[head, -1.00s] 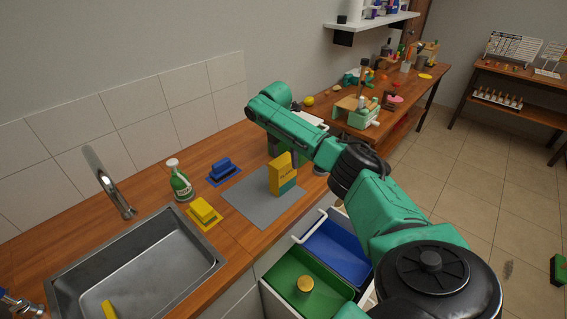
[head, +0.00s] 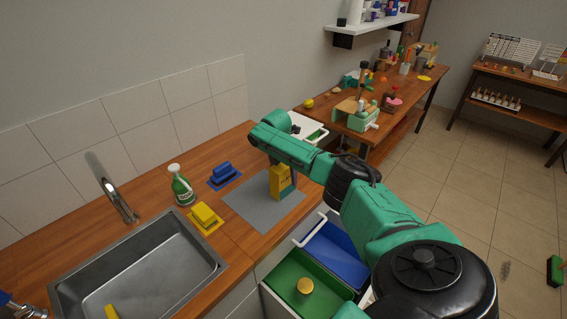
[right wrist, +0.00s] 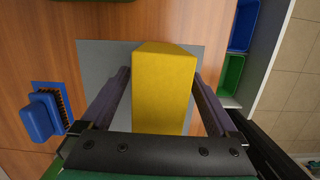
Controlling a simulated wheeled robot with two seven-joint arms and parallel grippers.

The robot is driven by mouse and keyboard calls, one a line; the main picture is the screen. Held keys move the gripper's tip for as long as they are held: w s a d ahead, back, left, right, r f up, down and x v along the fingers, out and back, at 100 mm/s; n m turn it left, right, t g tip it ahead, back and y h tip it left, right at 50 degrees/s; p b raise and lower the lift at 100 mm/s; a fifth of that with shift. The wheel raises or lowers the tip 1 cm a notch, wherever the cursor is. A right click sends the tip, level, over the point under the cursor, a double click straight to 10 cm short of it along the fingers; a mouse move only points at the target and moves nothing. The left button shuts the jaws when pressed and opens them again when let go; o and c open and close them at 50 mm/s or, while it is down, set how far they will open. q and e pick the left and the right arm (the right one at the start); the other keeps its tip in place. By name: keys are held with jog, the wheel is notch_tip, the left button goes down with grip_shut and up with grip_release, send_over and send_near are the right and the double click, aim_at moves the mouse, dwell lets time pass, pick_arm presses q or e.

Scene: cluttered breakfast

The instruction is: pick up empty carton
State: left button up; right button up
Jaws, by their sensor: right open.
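The carton (head: 280,184) is a yellow box with a green lower band and some lettering. It stands upright on a grey mat (head: 245,207) on the wooden counter. My right gripper (head: 284,168) is open at the carton's upper part. In the right wrist view the yellow carton (right wrist: 163,95) lies between the two fingers (right wrist: 160,78), with a narrow gap visible on each side. Whether the carton is empty cannot be seen.
The sink (head: 140,270) is farther left. Open green (head: 285,290) and blue (head: 335,250) bins are below the counter's front edge.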

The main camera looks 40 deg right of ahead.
jog(key=c, duration=1.4)
notch_tip(320, 180, up, 11)
jog(key=shift+w+r+b, duration=0.1)
jog(key=shift+r+b, duration=0.05)
jog(key=shift+b, duration=1.1)
notch_tip(320, 180, up, 9)
jog(key=shift+r, duration=0.1)
